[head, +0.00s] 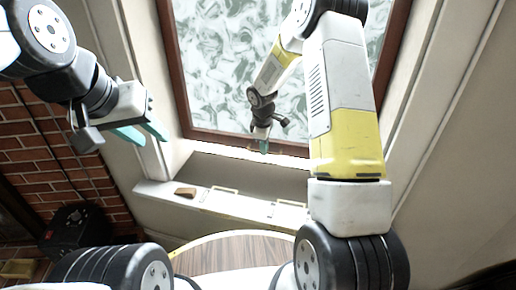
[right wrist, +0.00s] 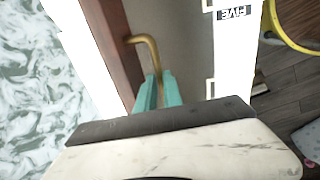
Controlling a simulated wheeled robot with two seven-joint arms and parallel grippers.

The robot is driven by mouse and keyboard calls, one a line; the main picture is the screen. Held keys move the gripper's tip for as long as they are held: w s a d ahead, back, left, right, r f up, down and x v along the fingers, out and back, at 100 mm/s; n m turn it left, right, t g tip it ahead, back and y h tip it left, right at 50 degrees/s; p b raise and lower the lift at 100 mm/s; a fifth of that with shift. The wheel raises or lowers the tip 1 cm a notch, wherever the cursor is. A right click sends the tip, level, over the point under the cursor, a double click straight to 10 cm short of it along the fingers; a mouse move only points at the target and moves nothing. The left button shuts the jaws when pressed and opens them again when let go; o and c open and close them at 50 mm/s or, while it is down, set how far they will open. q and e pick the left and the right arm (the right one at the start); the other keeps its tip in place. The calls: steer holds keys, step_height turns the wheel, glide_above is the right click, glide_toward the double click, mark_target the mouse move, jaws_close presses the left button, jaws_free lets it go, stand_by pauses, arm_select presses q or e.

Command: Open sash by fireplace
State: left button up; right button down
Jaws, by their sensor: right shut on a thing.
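The sash is a brown-framed window (head: 172,75) with frosted, swirl-patterned glass, in the middle of the head view. Its brown frame (right wrist: 118,50) and glass also show in the right wrist view. My right gripper (head: 264,146) is at the sash's bottom edge. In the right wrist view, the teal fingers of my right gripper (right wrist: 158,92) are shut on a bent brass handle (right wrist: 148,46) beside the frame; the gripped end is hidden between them. My left gripper (head: 141,132) is open and empty, left of the window. I cannot tell whether the sash stands ajar.
A white ledge (head: 160,193) below the window carries a small brown block (head: 185,192). A round wooden table (head: 235,252) stands in front. A brick wall (head: 30,155) and a dark box (head: 75,228) are at the left. A yellow curved edge (right wrist: 285,38) shows in the right wrist view.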

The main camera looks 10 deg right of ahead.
step_height(320, 180, up, 16)
stand_by(0.4)
steer(key=c, duration=1.5)
jaws_free()
step_height(320, 180, up, 8)
steer(key=s, duration=0.1)
steer(key=shift+s+a+f, duration=0.15)
steer(key=shift+s+a, duration=0.05)
steer(key=shift+a, duration=0.05)
